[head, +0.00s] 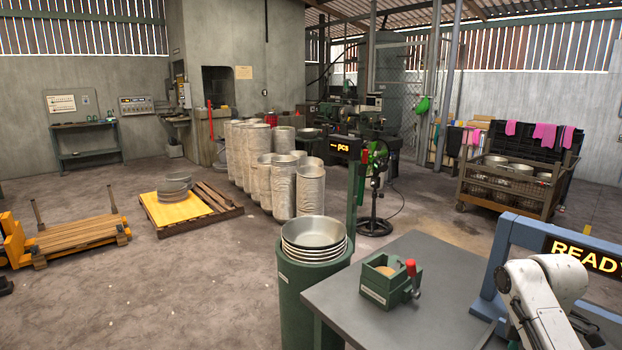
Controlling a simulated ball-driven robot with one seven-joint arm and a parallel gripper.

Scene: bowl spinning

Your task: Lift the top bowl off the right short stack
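A short stack of shiny metal bowls (314,236) sits upright on a green drum (312,300) just left of the grey table. The top bowl (314,230) is empty and faces up, with several rims showing below it. Farther back, taller columns of nested bowls (250,155) stand on the floor, with shorter columns (297,190) at their front right. I cannot tell which stack the task calls the right short one. A white arm shows at the lower right, apart from the bowls on the drum. My gripper is not visible.
The grey table (370,310) holds a green box (390,282) with a red-handled tool. A blue frame (510,235) with a "READY" sign stands at right. A pallet (190,212) lies left; floor between is clear.

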